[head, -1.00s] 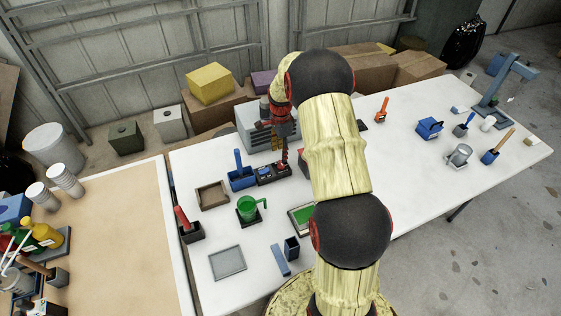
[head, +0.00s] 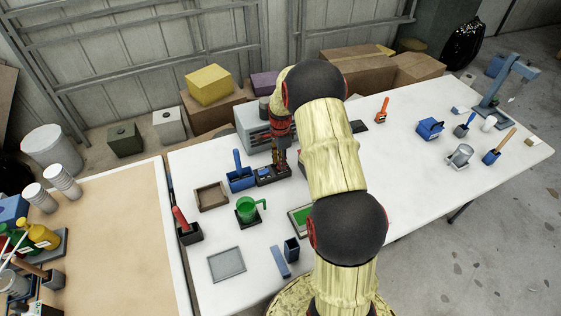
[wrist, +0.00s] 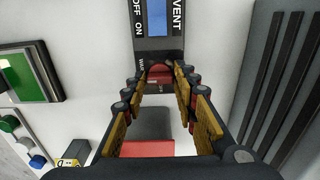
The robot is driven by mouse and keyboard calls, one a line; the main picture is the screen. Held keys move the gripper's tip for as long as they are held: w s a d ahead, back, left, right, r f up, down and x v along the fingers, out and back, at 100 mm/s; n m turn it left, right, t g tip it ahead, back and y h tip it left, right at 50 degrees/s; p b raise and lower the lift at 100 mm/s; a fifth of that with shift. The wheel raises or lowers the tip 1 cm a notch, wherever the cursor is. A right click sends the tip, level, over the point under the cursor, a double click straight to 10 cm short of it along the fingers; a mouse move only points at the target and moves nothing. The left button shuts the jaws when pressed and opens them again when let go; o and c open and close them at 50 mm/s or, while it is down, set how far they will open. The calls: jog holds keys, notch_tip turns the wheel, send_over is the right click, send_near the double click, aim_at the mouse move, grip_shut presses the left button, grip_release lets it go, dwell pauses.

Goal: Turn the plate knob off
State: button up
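The control box (head: 272,176) is a dark panel on the white table, below my wrist in the head view. In the wrist view its panel (wrist: 157,44) shows a blue screen and the words OFF, ON and VENT. A red knob (wrist: 159,72) is at the panel's near end, between my fingertips. My gripper (wrist: 160,78) points down at it, its two yellow-padded fingers apart on either side. A small gap seems to show beside the knob; contact is hard to judge. My gripper (head: 277,152) also shows in the head view, where it hides part of the box.
A grey vented unit (head: 255,128) stands behind the box. The table's middle right is mostly clear.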

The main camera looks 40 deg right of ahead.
jog(key=c, duration=0.6)
grip_shut()
jog(key=shift+n+p, duration=0.3)
jog(key=shift+n, duration=0.1)
jog(key=n+p, duration=0.1)
jog(key=n, duration=0.1)
jog(key=shift+r+n, duration=0.1)
jog(key=shift+n, duration=0.3)
jog(key=n+p, duration=0.1)
jog(key=n, duration=0.2)
jog(key=shift+n+p, duration=0.4)
jog(key=n+p, duration=0.1)
jog(key=n, duration=0.4)
jog(key=n+p, duration=0.1)
jog(key=n, duration=0.4)
jog(key=shift+n, duration=0.3)
